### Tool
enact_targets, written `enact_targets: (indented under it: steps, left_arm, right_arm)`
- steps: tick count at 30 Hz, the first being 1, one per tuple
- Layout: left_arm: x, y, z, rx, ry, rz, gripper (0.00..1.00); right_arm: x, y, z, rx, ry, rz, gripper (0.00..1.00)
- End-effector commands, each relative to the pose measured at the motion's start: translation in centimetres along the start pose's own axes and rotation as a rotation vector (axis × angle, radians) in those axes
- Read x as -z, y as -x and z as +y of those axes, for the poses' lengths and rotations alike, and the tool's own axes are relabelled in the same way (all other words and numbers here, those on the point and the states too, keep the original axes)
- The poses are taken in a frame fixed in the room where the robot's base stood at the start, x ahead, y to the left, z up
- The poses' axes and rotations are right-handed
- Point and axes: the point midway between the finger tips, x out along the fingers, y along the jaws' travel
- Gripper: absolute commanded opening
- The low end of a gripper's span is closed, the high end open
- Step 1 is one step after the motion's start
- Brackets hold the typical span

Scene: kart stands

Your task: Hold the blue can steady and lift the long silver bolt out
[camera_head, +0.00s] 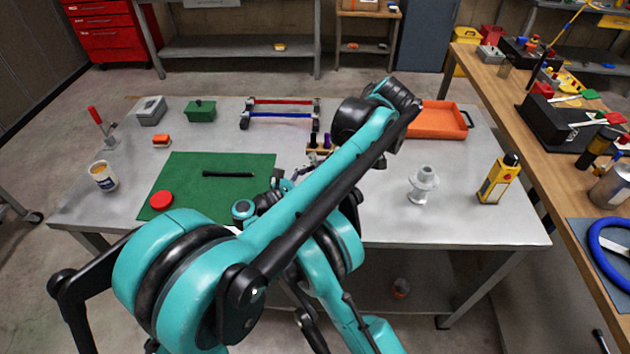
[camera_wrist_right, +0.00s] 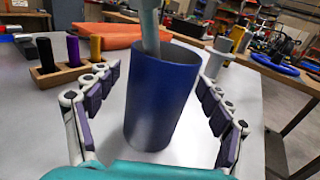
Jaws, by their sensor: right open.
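The blue can (camera_wrist_right: 160,102) stands upright in the middle of the right wrist view. A grey-green shaft (camera_wrist_right: 151,35), which looks like the long bolt, sticks up out of its mouth; its top is cut off by the frame and its lower end is hidden inside. My right gripper (camera_wrist_right: 159,75) is open, with one finger on each side of the can. A gap shows at the right finger; I cannot tell whether the left one touches. In the head view my arm hides the can and bolt. My left gripper cannot be made out.
A wooden block with black, purple and yellow cylinders (camera_wrist_right: 72,50) stands left of the can. A yellow device (camera_head: 496,180) stands farther right. A green mat (camera_head: 215,185) lies left.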

Motion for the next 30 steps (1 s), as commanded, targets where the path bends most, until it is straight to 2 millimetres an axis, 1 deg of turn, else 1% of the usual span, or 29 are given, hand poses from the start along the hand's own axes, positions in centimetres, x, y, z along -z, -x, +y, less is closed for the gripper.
enact_targets:
  steps: [1,3,7,12,18,19,20,21,23,24,25,30]
  left_arm:
    - [0.0,0.0,0.0,0.000,0.000,0.000,0.34]
    - [0.0,0.0,0.0,0.000,0.000,0.000,0.34]
    - [0.0,0.0,0.0,0.000,0.000,0.000,0.34]
    - [0.0,0.0,0.0,0.000,0.000,0.000,0.34]
    - [0.0,0.0,0.0,0.000,0.000,0.000,0.34]
    - [0.0,0.0,0.0,0.000,0.000,0.000,0.34]
    - [0.0,0.0,0.0,0.000,0.000,0.000,0.34]
    - [0.0,0.0,0.0,0.000,0.000,0.000,0.34]
    - [0.0,0.0,0.0,0.000,0.000,0.000,0.34]
    - [0.0,0.0,0.0,0.000,0.000,0.000,0.34]
    - [0.0,0.0,0.0,0.000,0.000,0.000,0.34]
    - [0.0,0.0,0.0,0.000,0.000,0.000,0.34]
  right_arm:
    - [0.0,-0.9,-0.1,0.002,0.000,0.000,0.80]
    - [0.0,-1.9,-0.1,0.002,0.001,-0.001,0.80]
    - [0.0,-3.2,0.0,0.000,0.001,-0.001,0.80]
    - [-0.1,-3.8,0.0,0.000,0.002,-0.001,0.80]
    - [-0.1,-3.8,0.0,-0.001,0.002,-0.002,0.80]
    - [-0.1,-3.8,0.0,-0.001,0.002,-0.002,0.75]
    - [-0.1,-3.8,0.0,-0.001,0.002,-0.002,0.67]
    - [-0.1,-3.8,0.0,-0.001,0.002,-0.002,0.56]
    - [-0.1,-3.8,0.0,-0.001,0.002,-0.002,0.40]
    - [-0.1,-3.8,0.0,-0.001,0.002,-0.002,0.30]
    - [-0.1,-3.8,0.0,-0.001,0.002,-0.002,0.23]
    - [-0.1,-3.8,0.0,-0.001,0.002,-0.002,0.21]
